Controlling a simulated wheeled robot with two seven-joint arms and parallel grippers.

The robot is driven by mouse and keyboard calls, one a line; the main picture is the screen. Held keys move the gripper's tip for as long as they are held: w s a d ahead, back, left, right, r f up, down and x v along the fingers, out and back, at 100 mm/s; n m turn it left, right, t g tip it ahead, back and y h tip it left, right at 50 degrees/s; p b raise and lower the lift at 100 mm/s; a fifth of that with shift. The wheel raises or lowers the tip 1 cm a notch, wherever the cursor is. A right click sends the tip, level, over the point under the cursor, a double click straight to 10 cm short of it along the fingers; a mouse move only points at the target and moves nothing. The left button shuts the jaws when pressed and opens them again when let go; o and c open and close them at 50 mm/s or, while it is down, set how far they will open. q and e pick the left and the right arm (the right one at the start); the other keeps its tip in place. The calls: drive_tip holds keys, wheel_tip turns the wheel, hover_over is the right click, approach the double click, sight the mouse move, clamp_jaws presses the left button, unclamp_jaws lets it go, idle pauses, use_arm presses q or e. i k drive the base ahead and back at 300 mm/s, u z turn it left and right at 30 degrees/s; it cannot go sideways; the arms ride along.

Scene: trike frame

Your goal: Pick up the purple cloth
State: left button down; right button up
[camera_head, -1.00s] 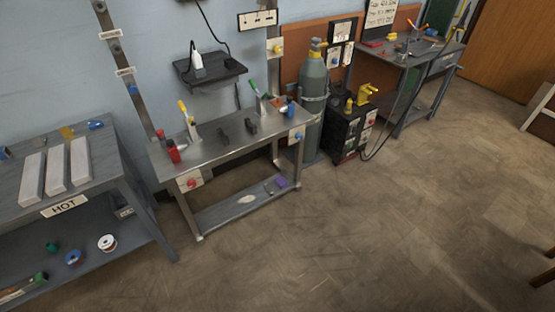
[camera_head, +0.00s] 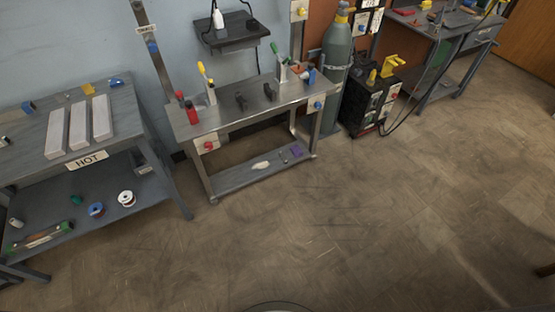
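A small purple thing (camera_head: 297,152), which looks like the purple cloth, lies on the lower shelf (camera_head: 232,182) of the metal workbench (camera_head: 228,115), toward the shelf's right end. A pale, whitish object (camera_head: 261,166) and a small grey item (camera_head: 284,160) lie to its left on the same shelf. Neither of my grippers shows in the head view.
A table marked HOT (camera_head: 30,135) with white bars stands at left. A grey gas cylinder (camera_head: 336,75) and a black welding unit (camera_head: 372,103) with a cable stand right of the workbench. The floor (camera_head: 380,220) in front is open.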

sight(296, 151)
drive_tip(key=z, duration=0.6)
drive_tip(key=i, duration=0.9)
drive_tip(key=z, duration=1.7)
drive_tip(key=i, duration=0.4)
drive_tip(key=u, duration=3.25)
